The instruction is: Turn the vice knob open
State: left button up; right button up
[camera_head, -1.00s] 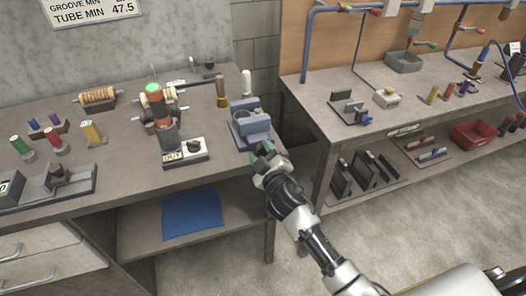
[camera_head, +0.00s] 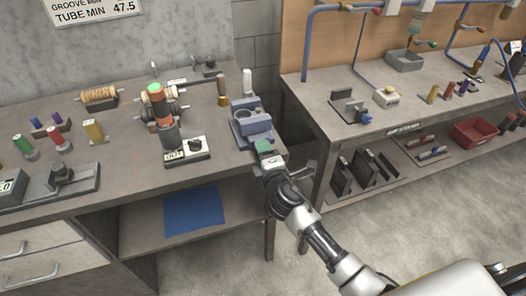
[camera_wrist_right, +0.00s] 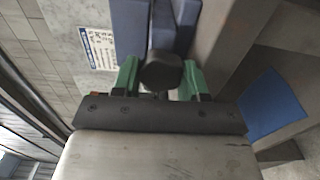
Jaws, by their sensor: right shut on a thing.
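The blue vice (camera_head: 250,124) is fixed at the right end of the left workbench, with a round opening between its jaws. It also shows in the right wrist view (camera_wrist_right: 130,30). Its dark rounded knob (camera_wrist_right: 161,70) shows in the right wrist view, between the green fingers of my right gripper (camera_wrist_right: 160,80). My right gripper (camera_head: 264,148) is at the front of the vice and shut on the knob. In the head view the knob is hidden behind the gripper. My left gripper is not in view.
The left workbench (camera_head: 110,165) holds a tube stand (camera_head: 160,110), a labelled switch box (camera_head: 187,150) and several coloured cylinders. A blue mat (camera_head: 193,207) lies on the lower shelf. A second bench (camera_head: 330,108) stands to the right beyond a floor gap.

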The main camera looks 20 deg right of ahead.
jog(key=shift+f+n, duration=0.1)
jog(key=shift+n, duration=0.5)
jog(key=o, duration=0.9)
jog(key=shift+s, duration=0.1)
jog(key=shift+o, duration=0.2)
